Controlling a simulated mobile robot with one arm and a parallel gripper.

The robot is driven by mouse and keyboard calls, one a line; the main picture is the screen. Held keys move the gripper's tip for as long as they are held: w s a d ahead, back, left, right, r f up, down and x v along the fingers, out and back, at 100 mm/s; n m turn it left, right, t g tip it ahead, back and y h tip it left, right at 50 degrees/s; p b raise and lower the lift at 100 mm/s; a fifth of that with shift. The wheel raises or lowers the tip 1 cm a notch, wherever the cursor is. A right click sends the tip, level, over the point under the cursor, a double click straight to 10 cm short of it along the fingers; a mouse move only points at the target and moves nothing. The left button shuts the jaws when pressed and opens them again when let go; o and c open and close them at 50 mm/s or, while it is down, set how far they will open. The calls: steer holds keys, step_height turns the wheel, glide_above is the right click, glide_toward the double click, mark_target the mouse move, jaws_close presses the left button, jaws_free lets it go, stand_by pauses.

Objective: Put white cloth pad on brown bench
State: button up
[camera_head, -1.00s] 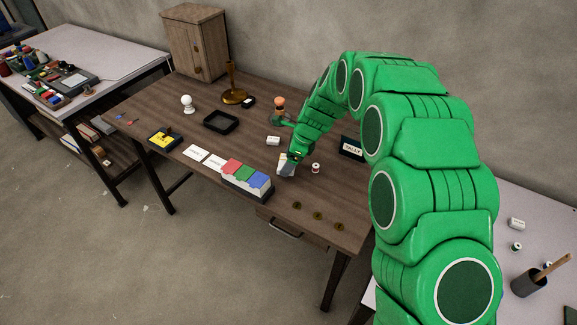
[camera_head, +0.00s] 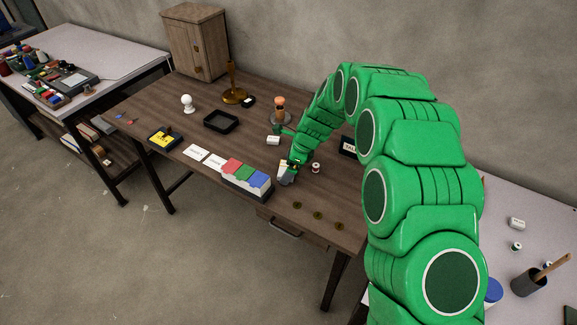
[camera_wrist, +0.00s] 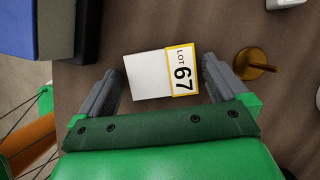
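A flat white piece with a yellow-edged tag reading "LOT 67" (camera_wrist: 148,75) lies below my gripper in the wrist view; I cannot tell whether it is cloth. It lies between my two grey fingers, with a narrow gap showing on each side. My gripper (camera_wrist: 160,68) is open around it, low over the brown bench (camera_head: 255,120). In the head view my gripper (camera_head: 285,178) is right of the coloured blocks and hides most of what is under it. A small white block (camera_head: 273,140) sits on the bench behind my gripper.
A holder with red, green and blue blocks (camera_head: 246,178) stands close left of my gripper. A thread spool (camera_head: 316,168) is close right. Brass pieces (camera_head: 318,215) lie toward the front edge. A black tray (camera_head: 220,121) is farther back. A right-hand table holds another white block (camera_head: 517,223).

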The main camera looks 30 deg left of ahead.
steer(key=v, duration=1.2)
steer(key=shift+w+d, duration=0.1)
steer(key=s+d+r+n+h, duration=0.15)
steer(key=s+d+r, duration=0.25)
steer(key=d, duration=0.5)
steer(key=s+d+r+n, duration=0.3)
steer(key=d+r, duration=0.2)
steer(key=d, duration=0.5)
steer(key=s+d+r+n, duration=0.3)
steer(key=s+d+r, duration=0.1)
steer(key=d, duration=0.5)
steer(key=s+d+r+n+h, duration=0.1)
steer(key=s+d+n, duration=0.2)
steer(key=s+d, duration=0.7)
steer(key=s+d+r+n+h, duration=0.1)
steer(key=s+d+n, duration=0.2)
steer(key=s+d, duration=0.6)
steer(key=s, duration=0.5)
steer(key=shift+d, duration=0.4)
